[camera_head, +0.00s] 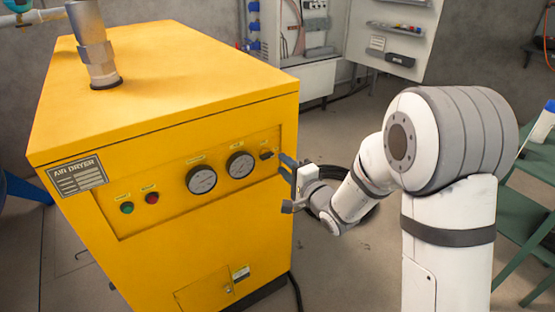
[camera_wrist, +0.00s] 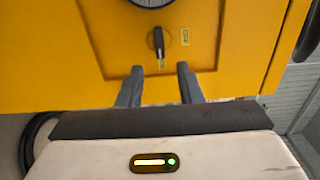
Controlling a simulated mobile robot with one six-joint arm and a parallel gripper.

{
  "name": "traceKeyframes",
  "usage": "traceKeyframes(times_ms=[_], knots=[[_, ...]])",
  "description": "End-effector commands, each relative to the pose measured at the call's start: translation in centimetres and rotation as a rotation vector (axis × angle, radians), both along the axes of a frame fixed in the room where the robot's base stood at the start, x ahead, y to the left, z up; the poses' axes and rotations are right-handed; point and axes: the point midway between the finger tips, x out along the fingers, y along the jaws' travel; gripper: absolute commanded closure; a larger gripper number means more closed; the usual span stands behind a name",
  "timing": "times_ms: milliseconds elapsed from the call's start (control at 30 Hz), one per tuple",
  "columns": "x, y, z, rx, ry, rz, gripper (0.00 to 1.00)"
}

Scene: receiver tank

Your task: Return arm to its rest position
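My gripper (camera_head: 286,169) is at the right end of the yellow air dryer's front panel, close to the black rotary switch (camera_head: 266,154). In the wrist view my gripper (camera_wrist: 160,69) has its two grey fingers apart, with nothing between them. The black switch (camera_wrist: 157,42) is just beyond the fingertips, its handle pointing roughly up and down. The fingers look apart from the switch. My white and grey arm reaches in from the right in the head view.
The yellow air dryer (camera_head: 160,85) fills the left, with two gauges (camera_head: 201,179), a green button (camera_head: 127,207) and a red button (camera_head: 152,198). An open electrical cabinet (camera_head: 303,50) stands behind. A black hose lies on the floor behind my arm.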

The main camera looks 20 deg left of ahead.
Motion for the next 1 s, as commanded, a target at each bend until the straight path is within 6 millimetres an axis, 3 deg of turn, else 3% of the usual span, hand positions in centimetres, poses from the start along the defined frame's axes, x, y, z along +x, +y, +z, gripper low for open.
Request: traceKeyframes(times_ms=[233,767,867,1000], knots=[[-1.6,-1.9,0.0,-0.001,-0.001,0.0,0.67],[-1.4,-2.6,0.8,-0.04,-0.012,-0.024,0.67],[-0.6,-4.6,2.4,-0.16,-0.041,-0.087,0.67],[0.2,-9.7,5.6,-0.453,-0.068,-0.211,0.67]])
